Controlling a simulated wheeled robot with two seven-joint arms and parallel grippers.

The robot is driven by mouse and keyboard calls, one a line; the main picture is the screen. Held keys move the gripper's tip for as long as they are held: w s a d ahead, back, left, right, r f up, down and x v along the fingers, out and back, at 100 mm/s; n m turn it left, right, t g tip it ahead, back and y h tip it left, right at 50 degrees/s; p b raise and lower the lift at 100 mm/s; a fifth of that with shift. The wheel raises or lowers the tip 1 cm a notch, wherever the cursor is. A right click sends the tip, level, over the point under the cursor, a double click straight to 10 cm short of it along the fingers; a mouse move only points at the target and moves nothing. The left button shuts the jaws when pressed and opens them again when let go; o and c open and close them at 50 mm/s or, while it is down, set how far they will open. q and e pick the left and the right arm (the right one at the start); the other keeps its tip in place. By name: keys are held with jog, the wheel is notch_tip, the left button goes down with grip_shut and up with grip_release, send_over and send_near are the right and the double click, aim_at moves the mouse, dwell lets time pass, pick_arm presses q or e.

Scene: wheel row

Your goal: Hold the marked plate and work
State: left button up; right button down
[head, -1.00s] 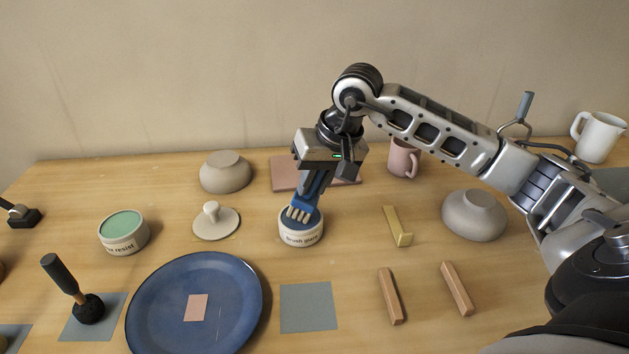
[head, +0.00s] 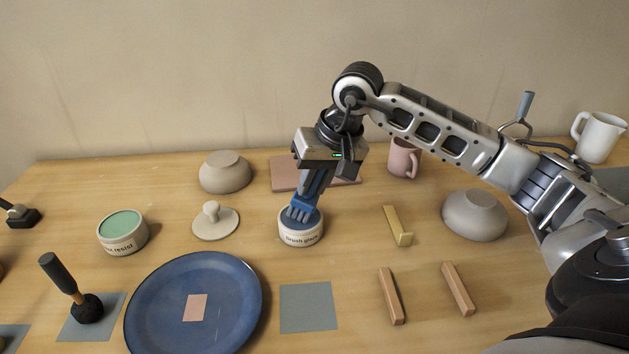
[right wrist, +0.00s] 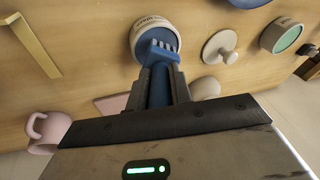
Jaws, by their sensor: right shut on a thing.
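The blue plate (head: 230,318) lies flat at the front left, with a pink square (head: 195,307) near its middle. My right gripper (head: 315,186) is shut on a blue, several-tufted brush (head: 300,212), also seen in the right wrist view (right wrist: 160,50). The brush points down, and its blue tufts are in the mouth of the white jar labelled "Brush glaze" (head: 301,239). The jar holds dark blue glaze. Whether the tufts touch its bottom is hidden. My right gripper is behind and right of the plate. My left gripper is not in view.
A green-filled "resist" jar (head: 123,244), a knobbed lid (head: 214,222) and an upturned bowl (head: 225,174) stand left of the glaze jar. A dark-handled tool (head: 87,308) stands beside the plate. Wooden bars (head: 390,297) and a brass angle piece (head: 398,228) lie right.

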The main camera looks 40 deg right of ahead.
dwell(0.4)
